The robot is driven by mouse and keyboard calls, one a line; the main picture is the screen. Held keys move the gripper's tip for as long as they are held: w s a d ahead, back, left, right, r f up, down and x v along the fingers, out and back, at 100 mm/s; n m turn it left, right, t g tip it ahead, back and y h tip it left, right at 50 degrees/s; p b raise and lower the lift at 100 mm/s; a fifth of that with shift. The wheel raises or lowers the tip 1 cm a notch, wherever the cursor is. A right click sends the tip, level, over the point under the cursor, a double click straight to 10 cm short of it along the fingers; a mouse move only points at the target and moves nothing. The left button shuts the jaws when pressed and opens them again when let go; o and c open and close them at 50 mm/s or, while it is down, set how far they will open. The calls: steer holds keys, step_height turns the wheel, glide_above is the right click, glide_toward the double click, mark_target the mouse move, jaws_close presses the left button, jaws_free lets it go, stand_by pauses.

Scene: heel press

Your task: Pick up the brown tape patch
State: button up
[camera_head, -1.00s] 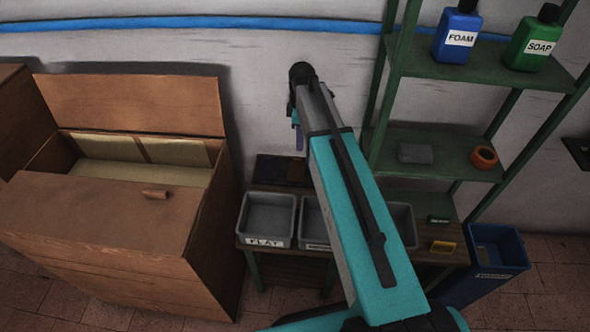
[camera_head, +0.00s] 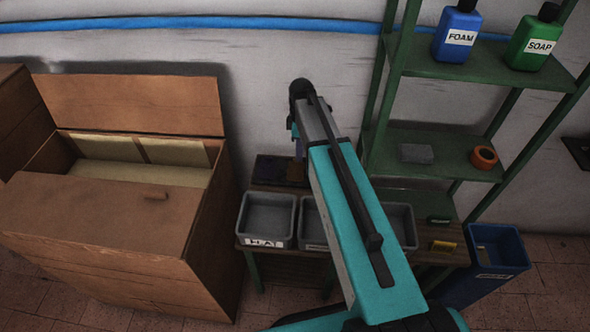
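I cannot clearly make out the brown tape patch. A dark mat or tray (camera_head: 266,168) lies at the back left of the low bench, with small dark blue and brownish areas on it that are too dim to tell apart. My arm reaches out over the bench, and my gripper (camera_head: 298,150) hangs from its far end, pointing down just above the right part of this mat. The gripper is small, and the arm partly hides it, so its fingers and anything between them do not show clearly.
Grey bins (camera_head: 268,217) stand along the bench front, partly behind my arm. A large brown box (camera_head: 95,215) with a raised lid is at left. A green shelf (camera_head: 440,168) holds bottles, a grey block and an orange ring (camera_head: 484,157). A blue bin (camera_head: 497,262) stands at right.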

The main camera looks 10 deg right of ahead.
mark_target(296, 170)
steer(key=shift+f, duration=1.7)
steer(key=shift+c, duration=0.4)
jaws_close()
